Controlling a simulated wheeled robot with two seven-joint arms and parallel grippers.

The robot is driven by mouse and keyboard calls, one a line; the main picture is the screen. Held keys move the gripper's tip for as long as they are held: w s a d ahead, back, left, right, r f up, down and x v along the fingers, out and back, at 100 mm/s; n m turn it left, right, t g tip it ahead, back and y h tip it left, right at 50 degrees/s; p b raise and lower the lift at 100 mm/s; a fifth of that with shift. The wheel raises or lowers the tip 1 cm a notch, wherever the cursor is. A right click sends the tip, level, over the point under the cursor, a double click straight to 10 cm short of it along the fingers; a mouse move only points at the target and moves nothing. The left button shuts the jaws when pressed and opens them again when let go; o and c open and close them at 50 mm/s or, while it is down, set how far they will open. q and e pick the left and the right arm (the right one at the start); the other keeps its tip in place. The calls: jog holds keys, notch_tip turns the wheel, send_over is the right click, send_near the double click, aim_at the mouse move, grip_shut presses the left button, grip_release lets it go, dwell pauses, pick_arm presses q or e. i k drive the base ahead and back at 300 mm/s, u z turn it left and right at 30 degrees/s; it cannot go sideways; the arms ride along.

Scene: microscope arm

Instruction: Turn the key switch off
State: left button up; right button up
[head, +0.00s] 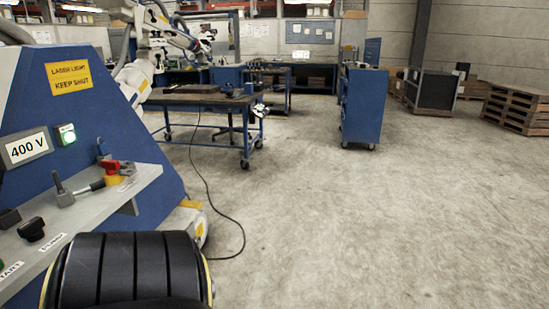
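A blue machine housing (60,95) with a sloping grey shelf (145,178) stands at the left in the head view. On the shelf is a red knob or handle on a yellow base (113,172). Next to it is a grey lever-like part (66,192). A black knob (31,229) sits nearer, by a printed label. A green-lit square switch (65,134) is on the housing beside the "400 V" plate (26,148). I cannot tell for certain which of these is the key switch, or its setting. Neither gripper is in view.
A blue wheeled workbench (190,98) stands beyond the machine, with a black cable (208,190) on the floor. A blue cabinet (361,105) is farther off. Wooden pallets (518,108) lie at the right. The concrete floor (400,220) at centre and right is clear.

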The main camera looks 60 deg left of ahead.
aim_at(67, 198)
jog(key=u, duration=3.75)
jog(key=i, duration=1.65)
